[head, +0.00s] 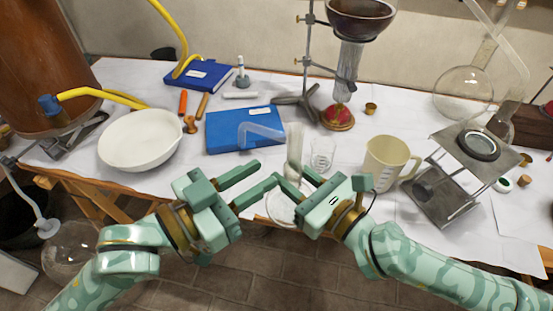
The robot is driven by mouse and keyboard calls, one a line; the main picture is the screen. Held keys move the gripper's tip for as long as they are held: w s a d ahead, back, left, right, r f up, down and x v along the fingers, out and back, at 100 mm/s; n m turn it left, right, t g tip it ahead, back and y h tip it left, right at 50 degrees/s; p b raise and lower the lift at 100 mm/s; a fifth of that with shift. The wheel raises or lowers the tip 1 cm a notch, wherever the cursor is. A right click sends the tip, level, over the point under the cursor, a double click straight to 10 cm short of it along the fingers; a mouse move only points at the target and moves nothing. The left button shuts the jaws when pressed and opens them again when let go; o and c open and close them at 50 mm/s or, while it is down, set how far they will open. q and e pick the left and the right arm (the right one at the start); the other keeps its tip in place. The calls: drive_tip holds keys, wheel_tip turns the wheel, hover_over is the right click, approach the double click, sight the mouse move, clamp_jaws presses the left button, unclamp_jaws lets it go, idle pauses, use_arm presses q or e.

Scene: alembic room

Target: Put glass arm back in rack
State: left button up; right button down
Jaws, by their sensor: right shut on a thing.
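The glass arm (262,131) is a clear bent tube. Its slanting part shows over the blue book, and its frosted upright part (295,145) stands between the fingers of my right gripper (292,179). My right gripper is shut on the upright part, near the table's front edge. My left gripper (265,174) is just left of it, with its fingers apart and nothing seen between them. Its fingertips are close to the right gripper's fingers. I cannot make out for certain which thing is the rack.
A blue book (225,140), a small glass beaker (322,154) and a cream jug (386,162) stand close by. A metal stand (435,205) is at the right, a white bowl (138,139) at the left. A clamp stand (308,60) holding a funnel rises behind.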

sight(289, 157)
use_arm(q)
drive_tip(key=x, duration=1)
drive_tip(key=shift+w+d, duration=0.15)
drive_tip(key=shift+w, duration=0.05)
drive_tip(key=shift+c, duration=0.3)
clamp_jaws()
